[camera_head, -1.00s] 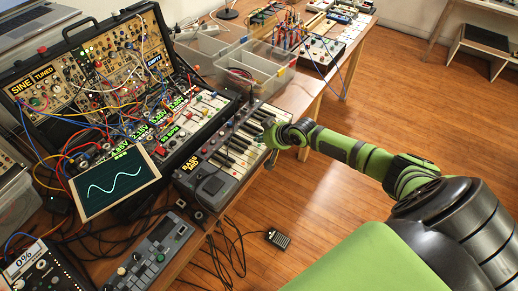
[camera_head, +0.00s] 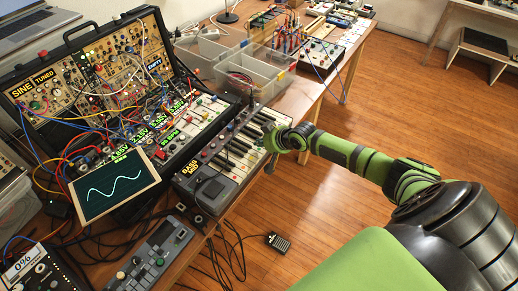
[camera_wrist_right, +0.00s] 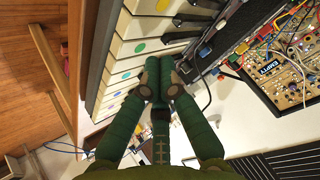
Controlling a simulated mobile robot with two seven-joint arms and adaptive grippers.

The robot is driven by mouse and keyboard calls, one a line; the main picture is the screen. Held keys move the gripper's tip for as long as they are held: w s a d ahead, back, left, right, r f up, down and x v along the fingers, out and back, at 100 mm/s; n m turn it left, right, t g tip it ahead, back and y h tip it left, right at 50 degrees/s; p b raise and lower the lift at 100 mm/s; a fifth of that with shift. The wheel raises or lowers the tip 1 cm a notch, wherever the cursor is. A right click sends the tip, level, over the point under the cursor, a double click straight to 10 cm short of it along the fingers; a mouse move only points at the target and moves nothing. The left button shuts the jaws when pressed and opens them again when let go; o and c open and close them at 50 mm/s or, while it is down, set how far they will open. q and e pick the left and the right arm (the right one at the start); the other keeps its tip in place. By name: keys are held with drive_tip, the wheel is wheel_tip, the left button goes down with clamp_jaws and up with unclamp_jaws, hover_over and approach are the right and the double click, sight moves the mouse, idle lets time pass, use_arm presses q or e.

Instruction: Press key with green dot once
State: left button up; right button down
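The keyboard (camera_head: 222,163) lies along the table's right edge in the head view. In the right wrist view, its white keys carry coloured dots. The key with the green dot (camera_wrist_right: 140,47) is just up and left of my right gripper's fingertips (camera_wrist_right: 158,64). The fingers are dark green, shut together and hold nothing. Whether they touch a key cannot be told. In the head view my right gripper (camera_head: 270,138) is at the keyboard's far right end, and its tips are hard to make out. My left gripper is not in view.
A modular synth case (camera_head: 95,75) with many cables stands left of the keyboard. A screen with a wave (camera_head: 116,187) leans in front of it. Clear plastic bins (camera_head: 252,68) stand behind the keyboard. The floor to the right is open.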

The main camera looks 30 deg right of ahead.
sight(261, 151)
idle(0.4)
drive_tip(key=shift+f, duration=0.4)
drive_tip(key=shift+f+b, duration=0.55)
drive_tip(key=shift+b, duration=0.15)
idle(0.4)
idle(0.4)
drive_tip(key=shift+r+p, duration=0.95)
drive_tip(key=shift+p, duration=0.05)
wheel_tip(261, 151, up, 5)
drive_tip(key=p, duration=0.5)
drive_tip(key=shift+r, duration=0.1)
